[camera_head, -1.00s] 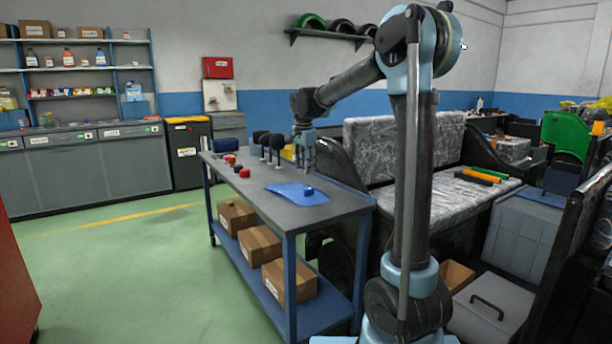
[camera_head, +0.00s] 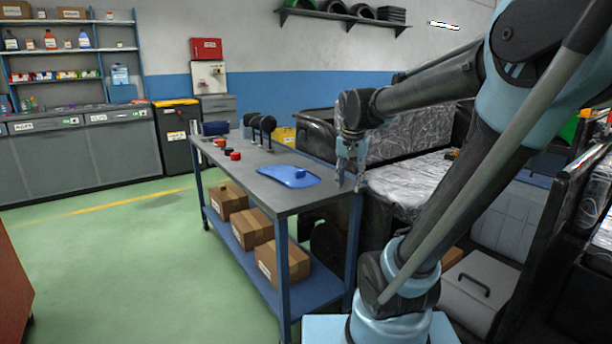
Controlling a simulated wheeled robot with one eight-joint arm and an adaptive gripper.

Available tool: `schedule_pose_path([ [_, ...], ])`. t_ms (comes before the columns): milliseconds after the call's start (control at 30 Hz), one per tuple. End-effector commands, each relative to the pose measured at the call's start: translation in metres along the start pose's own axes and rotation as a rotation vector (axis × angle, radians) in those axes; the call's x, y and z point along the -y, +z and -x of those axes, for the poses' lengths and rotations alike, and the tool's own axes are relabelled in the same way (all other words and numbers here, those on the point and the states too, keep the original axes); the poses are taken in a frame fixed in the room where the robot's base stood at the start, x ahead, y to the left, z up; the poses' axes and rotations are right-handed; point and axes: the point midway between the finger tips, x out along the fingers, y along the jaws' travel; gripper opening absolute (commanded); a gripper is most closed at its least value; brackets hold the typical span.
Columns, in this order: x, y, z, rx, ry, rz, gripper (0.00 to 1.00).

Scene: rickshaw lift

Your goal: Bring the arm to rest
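My gripper (camera_head: 350,180) hangs at the end of my arm, fingers pointing down, just past the right edge of the workbench top as seen in the head view. Its two fingers show a gap between them, and nothing is seen held. My arm (camera_head: 430,95) reaches from its base at the lower right up to a bent elbow and then left to the wrist. The blue tray-like piece (camera_head: 305,180) with a small blue knob lies on the grey workbench (camera_head: 272,198), left of my gripper and apart from it.
Red and black knobs (camera_head: 234,156) and black upright parts (camera_head: 268,126) stand toward the bench's far end. Cardboard boxes (camera_head: 250,230) sit on its lower shelf. A plastic-covered seat (camera_head: 405,190) lies right of my gripper. Green floor (camera_head: 130,270) is open at left.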

Motion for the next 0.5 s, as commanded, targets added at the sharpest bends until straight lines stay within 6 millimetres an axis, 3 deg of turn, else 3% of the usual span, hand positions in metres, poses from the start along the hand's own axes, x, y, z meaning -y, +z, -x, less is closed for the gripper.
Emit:
schedule_pose_path([
  [200, -0.050, 0.054, -0.024, 0.006, -0.001, 0.123, 0.36],
  [500, -0.101, 0.125, -0.068, 0.013, -0.006, 0.295, 0.36],
])
